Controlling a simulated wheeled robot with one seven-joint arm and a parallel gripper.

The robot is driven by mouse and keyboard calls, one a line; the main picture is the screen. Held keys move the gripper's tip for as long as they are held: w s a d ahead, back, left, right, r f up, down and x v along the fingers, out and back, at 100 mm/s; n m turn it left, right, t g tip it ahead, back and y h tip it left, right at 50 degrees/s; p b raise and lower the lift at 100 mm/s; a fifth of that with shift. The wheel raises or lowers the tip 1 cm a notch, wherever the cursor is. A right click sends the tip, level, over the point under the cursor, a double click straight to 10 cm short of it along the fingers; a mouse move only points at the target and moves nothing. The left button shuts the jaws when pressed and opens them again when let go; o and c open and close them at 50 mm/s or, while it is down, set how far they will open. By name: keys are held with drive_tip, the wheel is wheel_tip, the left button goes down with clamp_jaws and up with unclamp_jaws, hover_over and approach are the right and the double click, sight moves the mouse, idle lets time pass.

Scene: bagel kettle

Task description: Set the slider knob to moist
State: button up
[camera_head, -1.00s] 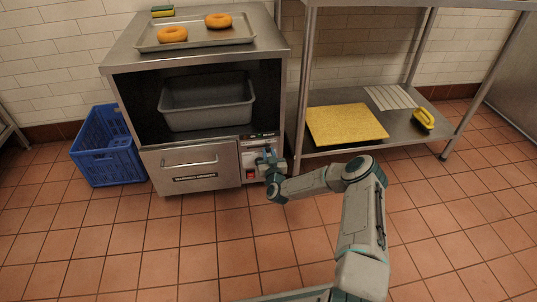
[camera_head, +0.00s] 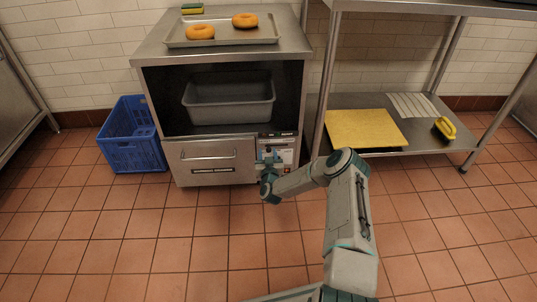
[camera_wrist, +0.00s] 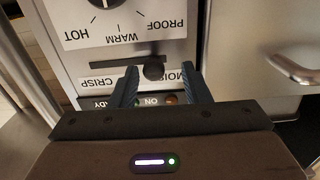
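The slider knob (camera_wrist: 154,69) is a dark round knob in a horizontal slot (camera_wrist: 115,65) on the white control panel (camera_head: 287,155). In the wrist view, where the lettering is upside down, CRISP is printed at the left and MOIST at the right, partly hidden by a finger. The knob stands toward the MOIST side. My gripper (camera_wrist: 159,72) is open, its fingertips either side of the knob, nearer on the left; I cannot tell if that finger touches. In the head view my gripper (camera_head: 268,158) is at the panel's left part, hiding the knob.
A dial (camera_wrist: 103,3) marked HOT, WARM and PROOF sits beside the slider, and indicator lamps (camera_wrist: 171,99) lie behind the fingers. A drawer (camera_head: 208,160) with a bar handle adjoins the panel. A blue crate (camera_head: 135,150) stands left. The tiled floor in front is clear.

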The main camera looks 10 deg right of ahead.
drive_tip(key=shift+s+d, duration=0.1)
drive_tip(key=shift+s+r, duration=0.1)
drive_tip(key=shift+s, duration=0.15)
drive_tip(key=s+a+p, duration=0.2)
drive_tip(key=s+p, duration=0.3)
drive_tip(key=s, duration=0.8)
drive_tip(key=shift+a, duration=0.15)
